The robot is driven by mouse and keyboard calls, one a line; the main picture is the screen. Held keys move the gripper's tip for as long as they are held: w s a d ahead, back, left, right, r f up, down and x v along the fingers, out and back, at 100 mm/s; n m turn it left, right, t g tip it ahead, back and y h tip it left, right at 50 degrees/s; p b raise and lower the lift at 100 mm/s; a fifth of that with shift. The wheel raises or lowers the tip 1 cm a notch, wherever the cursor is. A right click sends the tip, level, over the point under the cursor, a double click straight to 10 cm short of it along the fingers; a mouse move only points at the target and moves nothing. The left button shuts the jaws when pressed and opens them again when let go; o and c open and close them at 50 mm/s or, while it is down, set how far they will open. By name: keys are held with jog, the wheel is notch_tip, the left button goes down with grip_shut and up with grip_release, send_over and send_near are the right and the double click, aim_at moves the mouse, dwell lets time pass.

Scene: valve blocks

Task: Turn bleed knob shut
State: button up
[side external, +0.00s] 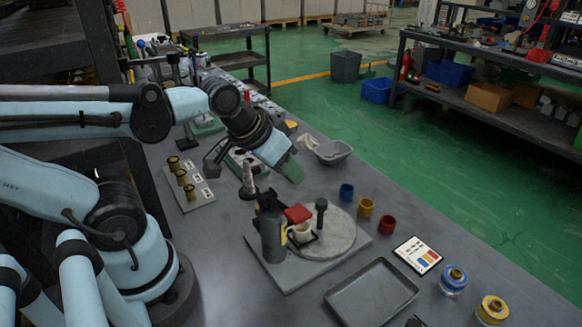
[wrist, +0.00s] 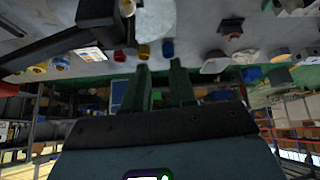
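My gripper (side external: 290,170) hangs over the table behind the round plate, tilted down to the right. In the wrist view its two green fingers (wrist: 160,82) stand apart with nothing between them. Three brass knobs (side external: 183,180) stand on a labelled grey plate (side external: 200,199) at the left, away from the gripper. A green-based block (side external: 238,165) is partly hidden behind my wrist. In front of the gripper, a base plate carries a dark grey cylinder, a red piece (side external: 298,214), and a black round-topped post (side external: 321,204). I cannot tell which part is the bleed knob.
Blue (side external: 346,192), yellow (side external: 365,207) and red (side external: 387,227) cups stand in a row to the right. A label card (side external: 418,254), an empty dark tray (side external: 371,293) and two capped jars sit nearer the front. A grey bowl (side external: 333,152) stands by the far table edge.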

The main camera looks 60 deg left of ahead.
jog(key=o, duration=0.4)
jog(key=s+a+n+g, duration=0.1)
jog(key=n, duration=0.2)
jog(key=s+a+r+n+g, duration=0.1)
jog(key=n, duration=0.2)
jog(key=s+a+n, duration=0.1)
jog(key=n, duration=0.2)
jog(key=shift+a+r+g+h, duration=0.2)
jog(key=shift+a+g+h, duration=0.15)
jog(key=shift+g+h, duration=0.05)
jog(key=shift+c, duration=0.2)
jog(key=s+a+r+n+g+h, duration=0.25)
jog(key=s+r+n, duration=0.25)
jog(key=n, duration=0.7)
jog(key=shift+h, duration=0.35)
jog(key=x, duration=0.8)
jog(key=d+x, duration=0.1)
jog(key=x, duration=0.3)
jog(key=shift+w, duration=0.1)
jog(key=shift+c, duration=0.5)
grip_shut()
